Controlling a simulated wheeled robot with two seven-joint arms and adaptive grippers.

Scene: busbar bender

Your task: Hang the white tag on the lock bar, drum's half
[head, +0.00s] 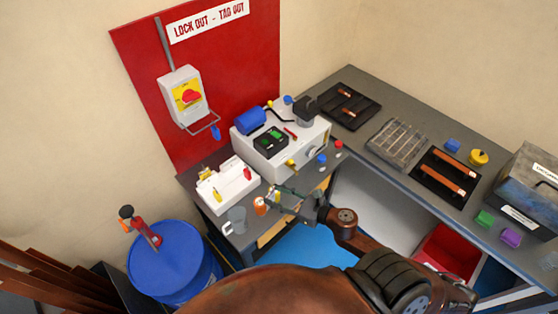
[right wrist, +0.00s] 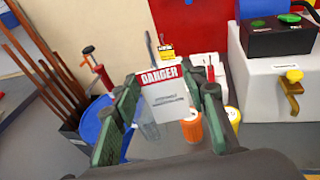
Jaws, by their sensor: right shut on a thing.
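The white tag (right wrist: 168,100) has a red DANGER header and is held between the green fingers of my right gripper (right wrist: 161,76) in the right wrist view. In the head view my right gripper (head: 284,196) is above the front of the bench, near the orange cylinder; the tag is too small to make out there. The lock bar (head: 204,127) is a thin wire loop under the grey switch box (head: 186,97) on the red board. A blue padlock (head: 215,132) hangs at its right end. The bar's left half, towards the drum, looks bare. My left gripper is not in view.
The blue drum (head: 172,262) stands at lower left with a red-handled tool on top. The pale bending machine (head: 277,163) stands behind my gripper.

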